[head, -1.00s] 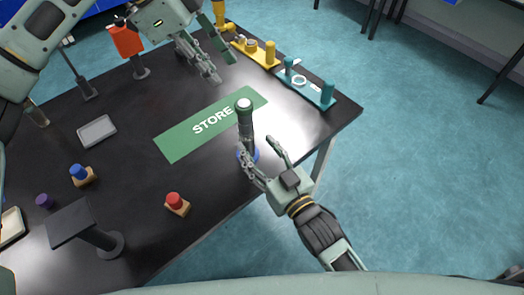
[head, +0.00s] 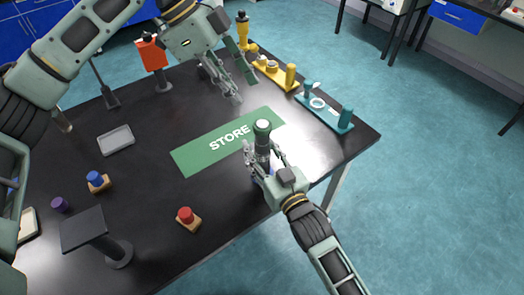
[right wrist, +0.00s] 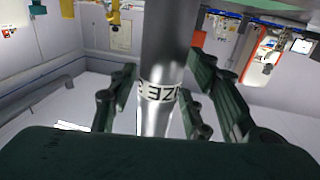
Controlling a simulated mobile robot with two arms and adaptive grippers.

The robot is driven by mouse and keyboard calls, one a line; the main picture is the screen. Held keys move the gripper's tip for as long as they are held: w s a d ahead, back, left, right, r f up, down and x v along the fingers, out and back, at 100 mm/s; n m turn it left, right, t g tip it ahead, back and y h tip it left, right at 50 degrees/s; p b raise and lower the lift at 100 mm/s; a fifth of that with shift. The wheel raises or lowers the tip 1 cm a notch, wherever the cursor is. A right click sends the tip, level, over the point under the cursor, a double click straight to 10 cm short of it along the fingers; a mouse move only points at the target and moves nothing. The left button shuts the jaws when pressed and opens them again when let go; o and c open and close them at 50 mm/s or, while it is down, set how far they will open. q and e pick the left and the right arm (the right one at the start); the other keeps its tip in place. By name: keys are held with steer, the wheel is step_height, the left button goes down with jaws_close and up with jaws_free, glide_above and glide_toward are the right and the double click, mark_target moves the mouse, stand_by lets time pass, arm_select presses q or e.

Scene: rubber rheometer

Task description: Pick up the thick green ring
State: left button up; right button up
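A dark green, thick band (head: 263,138) sits around the top of an upright post, just below its pale round tip (head: 262,125); I take it for the thick green ring. The post's metal shaft (right wrist: 163,60) with a lettered band shows in the right wrist view; the green band is not seen there. My right gripper (head: 263,162) has its fingers on both sides of the shaft below the band. A gap shows beside the shaft, so the fingers look open around it. My left gripper (head: 243,88) is open and empty above the far part of the table.
A green STORE mat (head: 195,155) lies behind the post. A teal stand (head: 335,120) and a yellow stand (head: 275,75) are at the right edge. A red button (head: 186,215), blue button (head: 94,177), grey tray (head: 115,140) and black stand (head: 82,229) stand left.

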jaws_close()
arm_select(q)
steer(key=shift+o, duration=0.5)
